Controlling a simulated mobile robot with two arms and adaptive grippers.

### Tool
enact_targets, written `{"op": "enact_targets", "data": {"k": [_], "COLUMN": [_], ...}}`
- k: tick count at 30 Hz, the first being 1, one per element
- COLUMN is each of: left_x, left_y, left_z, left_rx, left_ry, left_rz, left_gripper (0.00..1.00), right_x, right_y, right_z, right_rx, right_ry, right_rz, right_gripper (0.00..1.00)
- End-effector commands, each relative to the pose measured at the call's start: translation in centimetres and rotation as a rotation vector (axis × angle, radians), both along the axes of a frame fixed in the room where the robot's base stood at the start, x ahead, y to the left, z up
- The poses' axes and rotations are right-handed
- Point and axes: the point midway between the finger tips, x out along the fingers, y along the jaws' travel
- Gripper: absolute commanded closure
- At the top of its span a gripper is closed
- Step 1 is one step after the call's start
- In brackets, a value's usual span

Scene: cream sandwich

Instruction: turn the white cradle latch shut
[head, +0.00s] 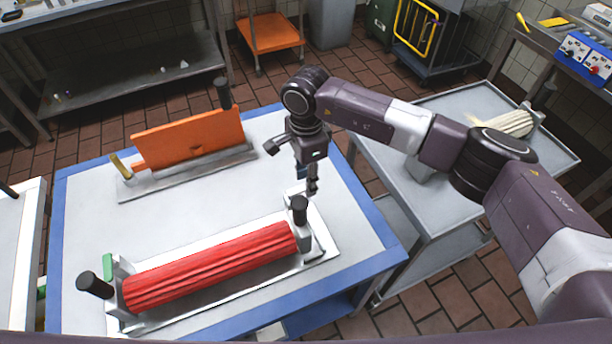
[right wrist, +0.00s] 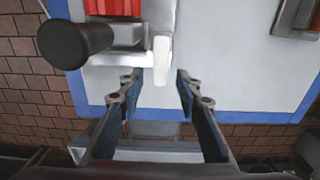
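The white cradle latch (right wrist: 161,60) is a small pale bar at the near end of the cradle in the right wrist view. In the head view it is small and partly hidden by my gripper. The silver cradle (head: 318,240) holds a red ribbed roller (head: 210,268), which shows at the top of the wrist view (right wrist: 115,7). My right gripper (right wrist: 157,82) is open, its fingertips on either side of the latch's tip, with visible gaps. In the head view my right gripper (head: 303,178) is above the cradle's right end. My left gripper is not in view.
A black handle (head: 299,207) stands beside the latch; another (head: 95,285) is at the cradle's left end, near a green piece (head: 107,263). Behind is an orange panel (head: 188,138) in a fixture. A grey cart (head: 415,215) stands at the right.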

Motion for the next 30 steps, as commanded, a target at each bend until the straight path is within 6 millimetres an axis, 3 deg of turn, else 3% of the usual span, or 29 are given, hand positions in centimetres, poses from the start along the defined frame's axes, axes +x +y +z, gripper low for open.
{"op": "enact_targets", "data": {"k": [10,19,30], "left_x": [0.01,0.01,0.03], "left_y": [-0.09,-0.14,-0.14], "left_z": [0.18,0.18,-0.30], "left_rx": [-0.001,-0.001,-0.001], "left_ry": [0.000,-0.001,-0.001], "left_rz": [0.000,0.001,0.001], "left_gripper": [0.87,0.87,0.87], "right_x": [-0.02,-0.02,-0.13], "right_y": [0.01,0.02,-0.01], "right_z": [-0.68,-0.65,-0.75], "right_rx": [0.001,0.001,0.002], "right_ry": [0.000,0.000,-0.001], "right_rz": [0.001,0.001,-0.031], "right_gripper": [0.68,1.00,1.00]}}
